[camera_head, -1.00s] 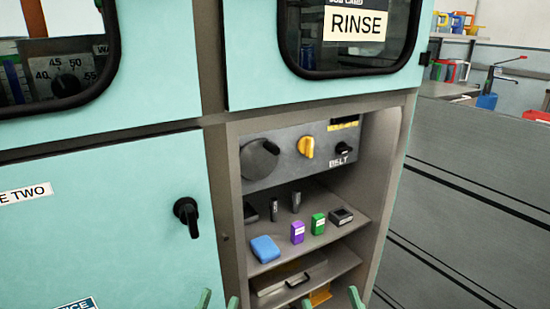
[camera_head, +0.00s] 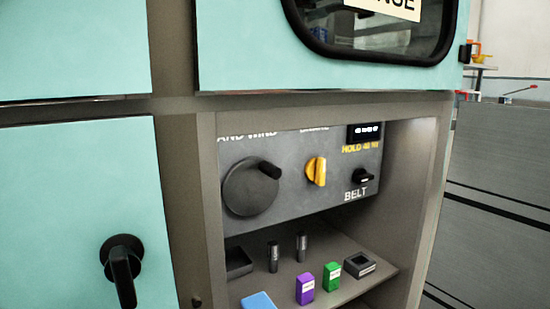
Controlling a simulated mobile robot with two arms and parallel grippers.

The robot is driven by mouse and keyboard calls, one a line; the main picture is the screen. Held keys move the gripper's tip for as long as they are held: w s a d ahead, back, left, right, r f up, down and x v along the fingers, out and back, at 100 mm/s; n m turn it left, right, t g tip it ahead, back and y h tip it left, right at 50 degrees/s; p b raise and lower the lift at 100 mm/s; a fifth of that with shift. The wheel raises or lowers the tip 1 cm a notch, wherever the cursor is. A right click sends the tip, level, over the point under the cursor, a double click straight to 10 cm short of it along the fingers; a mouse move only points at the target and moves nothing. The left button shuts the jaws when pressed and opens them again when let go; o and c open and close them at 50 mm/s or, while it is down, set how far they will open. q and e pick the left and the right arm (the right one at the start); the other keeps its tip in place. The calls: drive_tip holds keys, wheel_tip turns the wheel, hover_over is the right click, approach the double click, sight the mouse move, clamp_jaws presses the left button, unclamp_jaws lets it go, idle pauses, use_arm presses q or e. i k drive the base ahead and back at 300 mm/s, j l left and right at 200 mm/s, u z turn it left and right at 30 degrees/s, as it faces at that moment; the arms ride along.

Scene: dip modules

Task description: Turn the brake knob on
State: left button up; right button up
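A yellow knob (camera_head: 316,171) sits on the dark grey control panel (camera_head: 290,206) inside the open recess, with its grip close to upright. The lettering above it is cut off by the recess's top edge, so I cannot read it fully. To its left is a large dark round dial (camera_head: 250,187) with a handle, under partly hidden lettering ending in "AND WIND". To its right is a small black switch (camera_head: 364,177) above the word "BELT". Neither of my grippers is in view.
Below the panel, a shelf (camera_head: 290,273) holds a blue block (camera_head: 258,301), a purple box (camera_head: 305,288), a green box (camera_head: 331,276), two dark cylinders and a small dark tray (camera_head: 359,264). A black door handle (camera_head: 121,267) sticks out at left. The recess's side walls flank the panel.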

sight(315, 170)
drive_tip(key=k+u, duration=0.25)
drive_tip(key=u, duration=0.2)
drive_tip(key=k+u, duration=0.25)
drive_tip(key=u, duration=0.15)
